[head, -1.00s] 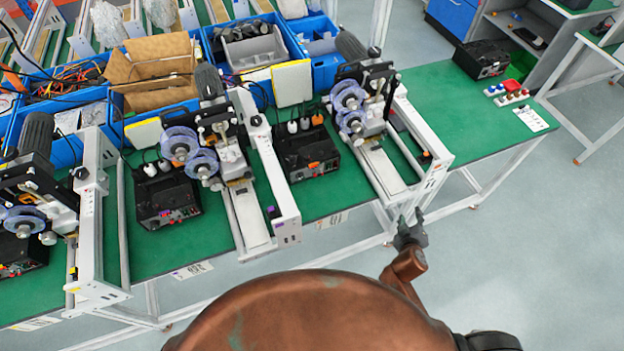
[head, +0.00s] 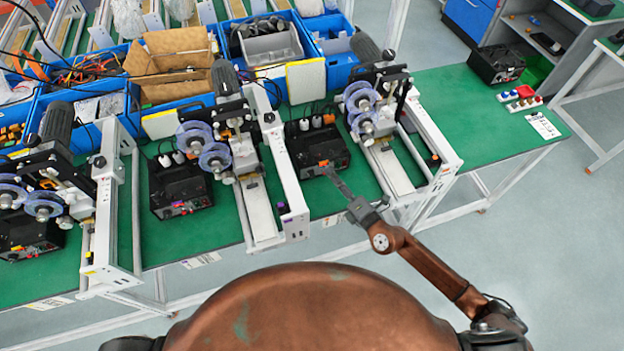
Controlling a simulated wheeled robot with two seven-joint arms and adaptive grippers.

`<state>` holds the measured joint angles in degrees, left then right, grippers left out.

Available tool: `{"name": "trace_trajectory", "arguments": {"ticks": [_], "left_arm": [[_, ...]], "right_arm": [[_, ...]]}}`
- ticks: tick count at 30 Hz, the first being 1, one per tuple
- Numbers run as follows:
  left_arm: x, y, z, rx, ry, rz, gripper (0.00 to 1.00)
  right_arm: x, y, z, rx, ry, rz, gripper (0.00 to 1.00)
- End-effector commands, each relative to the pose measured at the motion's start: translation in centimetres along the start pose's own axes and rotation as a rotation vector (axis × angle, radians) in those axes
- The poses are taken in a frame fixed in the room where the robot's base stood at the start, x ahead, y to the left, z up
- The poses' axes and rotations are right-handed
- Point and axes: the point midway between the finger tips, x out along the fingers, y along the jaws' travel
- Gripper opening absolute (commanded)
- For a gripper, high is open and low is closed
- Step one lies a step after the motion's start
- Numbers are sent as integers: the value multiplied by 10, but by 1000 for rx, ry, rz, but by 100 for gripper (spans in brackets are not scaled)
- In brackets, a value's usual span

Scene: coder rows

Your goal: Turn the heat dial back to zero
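Several black control boxes stand on the green bench, each beside a coder machine. The nearest to my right gripper (head: 334,176) is the middle black box (head: 318,150), with a small orange-lit display (head: 324,163) on its front. The gripper's tips are just in front of that box's lower front edge; I cannot tell whether they touch it. The fingers look close together, but are too small to tell open from shut. A second box (head: 181,187) stands to the left, a third (head: 30,240) at far left. No single heat dial can be made out. My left gripper is out of view.
A coder machine (head: 385,140) with purple reels stands right of the middle box, and another (head: 225,150) left of it. White frame rails jut toward the bench's front edge. Blue bins (head: 190,97) line the back.

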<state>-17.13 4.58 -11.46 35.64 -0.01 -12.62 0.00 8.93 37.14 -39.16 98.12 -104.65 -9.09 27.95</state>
Motion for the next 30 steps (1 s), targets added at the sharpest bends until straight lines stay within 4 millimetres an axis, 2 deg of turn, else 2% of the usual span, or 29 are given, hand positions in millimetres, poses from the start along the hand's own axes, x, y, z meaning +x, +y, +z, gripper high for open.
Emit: {"name": "trace_trajectory", "arguments": {"ticks": [3, 7, 11, 21, 30], "left_arm": [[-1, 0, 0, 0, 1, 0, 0], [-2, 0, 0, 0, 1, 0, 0], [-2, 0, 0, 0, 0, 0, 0], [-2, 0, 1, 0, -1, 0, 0], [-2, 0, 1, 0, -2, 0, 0]], "right_arm": [[4, -35, -26, -191, 137, -65, 38], [5, -58, -37, -283, 202, -106, 38], [16, -63, -42, -300, 215, -113, 38], [66, -70, -51, -298, 213, -111, 38], [79, -72, -54, -296, 212, -112, 38]]}}
